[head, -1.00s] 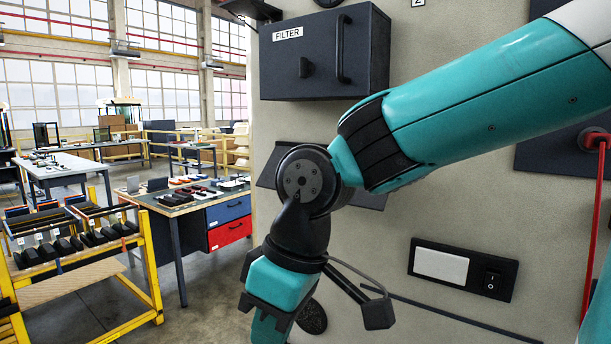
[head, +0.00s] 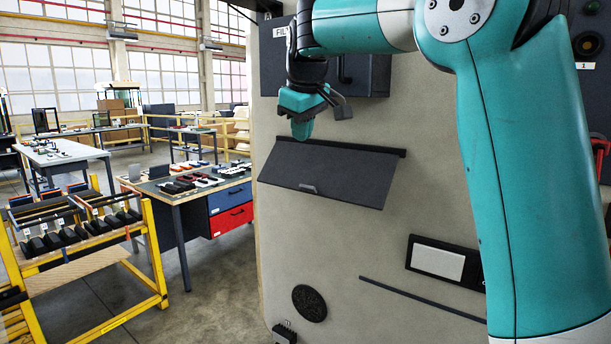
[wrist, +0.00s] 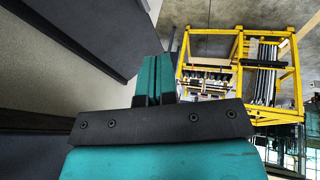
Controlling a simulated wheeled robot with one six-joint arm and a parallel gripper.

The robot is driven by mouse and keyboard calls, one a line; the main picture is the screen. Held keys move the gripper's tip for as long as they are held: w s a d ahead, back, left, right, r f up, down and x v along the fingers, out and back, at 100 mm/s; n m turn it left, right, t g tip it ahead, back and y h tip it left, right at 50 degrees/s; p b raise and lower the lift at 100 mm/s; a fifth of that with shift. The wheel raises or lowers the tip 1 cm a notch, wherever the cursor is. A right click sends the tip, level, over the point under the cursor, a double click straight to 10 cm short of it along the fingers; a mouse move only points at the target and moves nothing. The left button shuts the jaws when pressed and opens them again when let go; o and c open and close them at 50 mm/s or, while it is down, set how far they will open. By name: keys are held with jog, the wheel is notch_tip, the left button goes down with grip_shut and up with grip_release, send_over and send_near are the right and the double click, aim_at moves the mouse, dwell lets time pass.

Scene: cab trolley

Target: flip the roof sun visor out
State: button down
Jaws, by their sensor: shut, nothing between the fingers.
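A dark flat flap (head: 325,178), which looks like the sun visor, hangs from a bar along its top edge on the beige wall. It has a small grey handle at its lower edge and appears tilted out from the wall; how far I cannot tell. My gripper (head: 301,131) is shut and empty. It points down, just above and in front of the flap's upper left end; whether it touches I cannot tell. In the wrist view my gripper's teal fingers (wrist: 156,72) are together. A dark panel (wrist: 85,35) fills the upper left there; which one is unclear.
The dark filter box (head: 367,78) is above the flap, partly behind my arm. A switch panel (head: 437,261), a thin dark strip (head: 420,297) and a round grille (head: 309,303) are lower on the wall. A yellow rack (head: 150,225) and a workbench (head: 176,200) stand left.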

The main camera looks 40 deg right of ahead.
jog(key=p, duration=0.2)
send_near(305, 186)
notch_tip(305, 186, down, 3)
jog(key=w+a, duration=0.1)
jog(key=a, duration=0.1)
jog(key=shift+w+d+f+p, duration=0.35)
jog(key=shift+d+f+p, duration=0.1)
jog(key=shift+d+f, duration=0.25)
jog(key=shift+w+d+f+p, duration=0.4)
jog(key=shift+d+f, duration=0.3)
jog(key=shift+d, duration=0.05)
jog(key=shift+d+f, duration=0.1)
